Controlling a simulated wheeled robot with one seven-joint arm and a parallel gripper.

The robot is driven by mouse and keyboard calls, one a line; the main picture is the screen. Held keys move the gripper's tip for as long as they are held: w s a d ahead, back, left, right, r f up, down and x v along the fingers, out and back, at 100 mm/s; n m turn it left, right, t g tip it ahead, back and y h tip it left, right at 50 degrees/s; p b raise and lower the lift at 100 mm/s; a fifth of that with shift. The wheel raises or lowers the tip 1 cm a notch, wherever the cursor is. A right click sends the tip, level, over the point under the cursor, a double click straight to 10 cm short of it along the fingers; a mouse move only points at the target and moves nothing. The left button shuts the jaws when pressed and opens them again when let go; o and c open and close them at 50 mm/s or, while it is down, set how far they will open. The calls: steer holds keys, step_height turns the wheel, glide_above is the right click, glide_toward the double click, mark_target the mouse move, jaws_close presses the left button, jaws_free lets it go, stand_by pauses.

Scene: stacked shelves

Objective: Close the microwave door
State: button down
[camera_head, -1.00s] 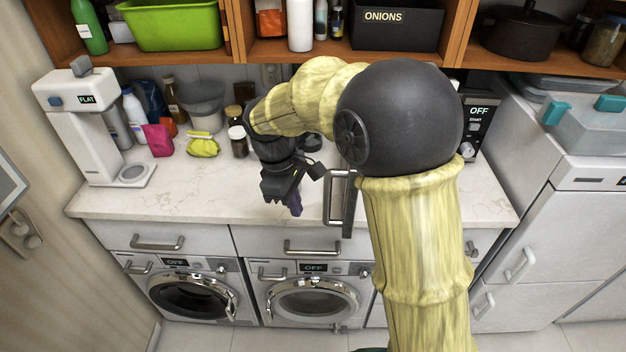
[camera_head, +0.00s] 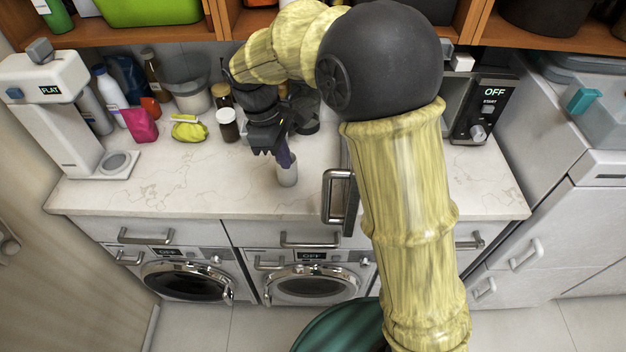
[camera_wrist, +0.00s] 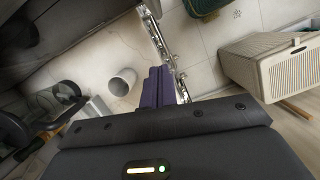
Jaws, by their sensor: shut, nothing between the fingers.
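The microwave stands at the back right of the counter, mostly hidden behind my arm. Its black control panel (camera_head: 484,108) reads OFF. The microwave door (camera_head: 350,190) is open, seen nearly edge-on and jutting toward the front of the counter, with a metal handle (camera_head: 328,198) on its left side. My gripper (camera_head: 287,160) is left of the door, apart from the handle, above the counter. Its purple fingers are together and empty; they also show in the wrist view (camera_wrist: 160,86). The door cannot be made out clearly in the wrist view.
Jars, bottles and a coffee machine (camera_head: 60,115) stand at the left. Shelves (camera_head: 270,22) overhang the back. The left front counter (camera_head: 180,190) is clear.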

steer(key=s+d+f+p, duration=0.2)
steer(key=d+f+p, duration=0.2)
steer(key=f, duration=0.5)
steer(key=shift+d+f, duration=0.35)
steer(key=shift+d, duration=0.65)
steer(key=shift+s+d, duration=0.15)
